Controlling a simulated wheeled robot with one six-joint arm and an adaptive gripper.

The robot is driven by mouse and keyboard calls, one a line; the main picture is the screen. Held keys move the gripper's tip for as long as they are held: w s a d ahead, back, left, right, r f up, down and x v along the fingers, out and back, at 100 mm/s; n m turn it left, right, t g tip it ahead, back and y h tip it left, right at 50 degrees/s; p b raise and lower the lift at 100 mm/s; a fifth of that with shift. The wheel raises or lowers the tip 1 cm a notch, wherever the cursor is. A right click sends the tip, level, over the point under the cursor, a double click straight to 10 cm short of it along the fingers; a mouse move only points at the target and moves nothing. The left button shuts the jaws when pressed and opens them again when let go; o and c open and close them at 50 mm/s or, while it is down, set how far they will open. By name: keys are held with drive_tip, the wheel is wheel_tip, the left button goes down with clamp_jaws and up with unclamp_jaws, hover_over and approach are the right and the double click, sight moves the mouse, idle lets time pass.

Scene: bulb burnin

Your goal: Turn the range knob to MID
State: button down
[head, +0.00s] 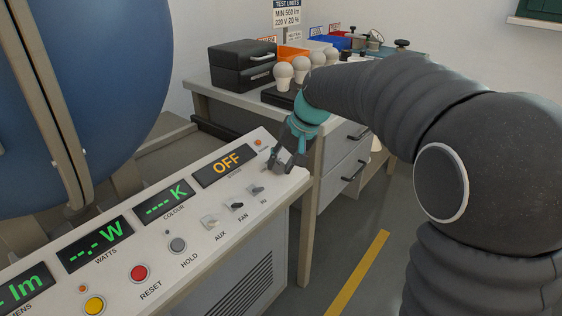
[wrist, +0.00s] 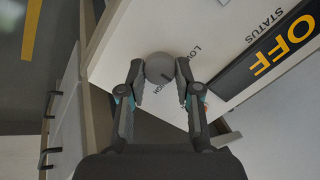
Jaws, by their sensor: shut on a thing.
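The range knob (wrist: 158,65) is a round grey knob at the far right end of the white control panel (head: 215,215). In the wrist view it sits between my two fingertips. My gripper (wrist: 160,72) is shut on it, one finger on each side. A short dark line shows on the knob near its lower right edge. Lettering beside the knob is partly covered; one label begins "LO", and I cannot read MID. In the head view my gripper (head: 281,160) hides most of the knob.
The status display (head: 224,164) beside the knob reads OFF. Several small switches, a grey HOLD button (head: 178,245) and a red RESET button (head: 139,273) lie along the panel. A bench (head: 330,140) behind carries bulbs (head: 283,74) and a black case (head: 243,62).

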drive_tip(key=c, duration=0.8)
unclamp_jaws()
drive_tip(key=v, duration=1.2)
drive_tip(key=shift+w, duration=0.15)
